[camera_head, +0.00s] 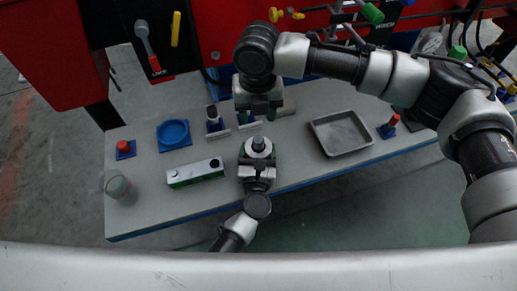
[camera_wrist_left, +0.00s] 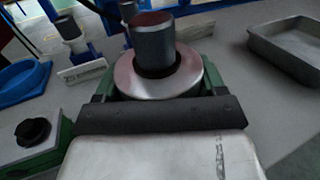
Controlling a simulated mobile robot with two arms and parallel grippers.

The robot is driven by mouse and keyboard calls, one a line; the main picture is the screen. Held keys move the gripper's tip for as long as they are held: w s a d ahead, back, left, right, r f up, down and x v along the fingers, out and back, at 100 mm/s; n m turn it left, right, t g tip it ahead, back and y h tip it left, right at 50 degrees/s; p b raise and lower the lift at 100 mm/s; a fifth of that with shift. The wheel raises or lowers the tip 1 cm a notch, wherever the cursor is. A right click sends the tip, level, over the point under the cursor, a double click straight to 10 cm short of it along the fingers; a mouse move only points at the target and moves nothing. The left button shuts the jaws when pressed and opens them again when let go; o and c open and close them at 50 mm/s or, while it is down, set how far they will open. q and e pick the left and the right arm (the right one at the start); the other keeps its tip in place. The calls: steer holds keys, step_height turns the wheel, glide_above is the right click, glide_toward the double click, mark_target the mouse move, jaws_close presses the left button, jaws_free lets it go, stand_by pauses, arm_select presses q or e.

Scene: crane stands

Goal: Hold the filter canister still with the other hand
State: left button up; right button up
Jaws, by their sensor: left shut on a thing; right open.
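The filter canister, which I take to be the dark grey cylinder on a wide silver collar (camera_head: 258,144), stands upright near the middle of the table's front edge. It also shows in the left wrist view, where the dark cylinder (camera_wrist_left: 153,45) rises from the silver ring. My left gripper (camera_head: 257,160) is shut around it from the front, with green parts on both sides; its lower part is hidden. My right gripper (camera_head: 258,112) is open, pointing down behind the canister and apart from it, close to the labelled stands.
A blue stand with a grey cylinder (camera_head: 213,118) and white label is at the back. Left are a blue dish (camera_head: 173,134), a green-and-white box (camera_head: 196,173), a red knob (camera_head: 123,146) and a clear jar (camera_head: 117,186). Right are a metal tray (camera_head: 340,149) and red cylinder (camera_head: 393,121).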

mark_target(258, 139)
steer(key=m, duration=0.3)
steer(key=f+m, duration=0.1)
steer(key=m, duration=0.5)
steer(key=shift+d+f+m, duration=0.1)
steer(key=shift+f+m, duration=0.2)
steer(key=shift+f, duration=4.5)
steer(key=c, duration=0.8)
steer(key=shift+r, duration=0.15)
steer(key=shift+c, duration=0.2)
